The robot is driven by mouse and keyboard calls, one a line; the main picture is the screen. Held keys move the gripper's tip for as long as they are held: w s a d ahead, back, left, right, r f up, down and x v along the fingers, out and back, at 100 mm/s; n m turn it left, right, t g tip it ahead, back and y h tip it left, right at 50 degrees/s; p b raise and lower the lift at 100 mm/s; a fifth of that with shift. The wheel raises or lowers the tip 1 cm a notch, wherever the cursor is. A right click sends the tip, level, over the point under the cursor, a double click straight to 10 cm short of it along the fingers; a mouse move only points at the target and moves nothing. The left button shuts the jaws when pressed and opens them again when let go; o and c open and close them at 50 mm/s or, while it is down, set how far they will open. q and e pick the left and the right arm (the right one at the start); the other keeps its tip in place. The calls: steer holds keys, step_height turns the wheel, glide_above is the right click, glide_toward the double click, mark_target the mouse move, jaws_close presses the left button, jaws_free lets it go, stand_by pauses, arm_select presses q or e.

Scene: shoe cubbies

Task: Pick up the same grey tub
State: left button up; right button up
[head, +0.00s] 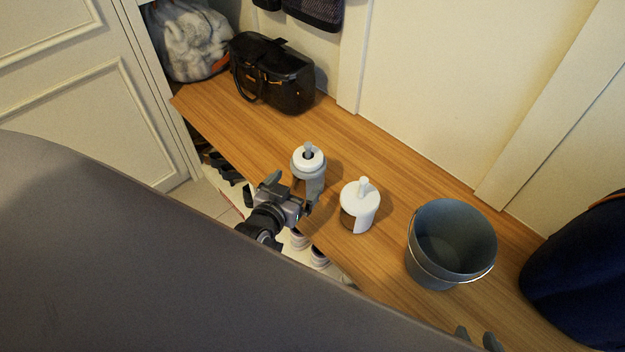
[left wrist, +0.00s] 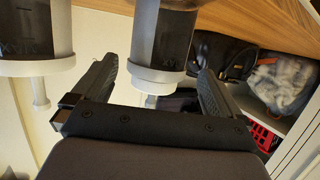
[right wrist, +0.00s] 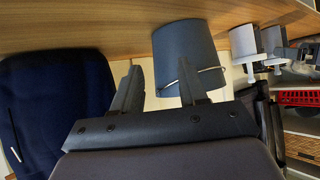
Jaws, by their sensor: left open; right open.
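The grey tub (head: 425,273), a tapered bucket with a thin wire handle, stands upright on the wooden bench at the right. In the right wrist view the tub (right wrist: 184,42) appears upside down, just beyond my right gripper (right wrist: 160,68), which is open and empty. In the head view only the fingertips of my right gripper (head: 477,338) show at the bottom edge, in front of the tub. My left gripper (head: 281,197) is open at a white-topped dispenser bottle (head: 310,166). In the left wrist view the bottle (left wrist: 164,35) stands between the open fingers (left wrist: 156,66); contact cannot be told.
A second white pump bottle (head: 361,200) stands between the first bottle and the tub. A dark blue bag (head: 575,275) is close on the tub's right. A black handbag (head: 275,75) sits at the bench's far end. Shoes (head: 318,256) lie in cubbies below the front edge.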

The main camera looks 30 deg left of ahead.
mark_target(302, 179)
arm_select(q)
steer(key=shift+w+f, duration=0.25)
steer(key=shift+w, duration=0.2)
steer(key=b+x, duration=0.2)
steer(key=x, duration=0.1)
steer(key=shift+w+f, duration=0.1)
steer(key=shift+f, duration=0.1)
steer(key=shift+w, duration=0.3)
steer(key=shift+w+f, duration=0.1)
steer(key=shift+w, duration=0.1)
steer(key=c, duration=1)
steer(key=shift+c, duration=0.2)
arm_select(e)
steer(key=shift+w+a+r+y, duration=0.15)
steer(key=shift+w+a+r, duration=0.1)
steer(key=shift+a, duration=0.2)
steer(key=shift+w+a+r+y, duration=0.15)
steer(key=shift+w+a, duration=0.05)
steer(key=shift+a, duration=0.2)
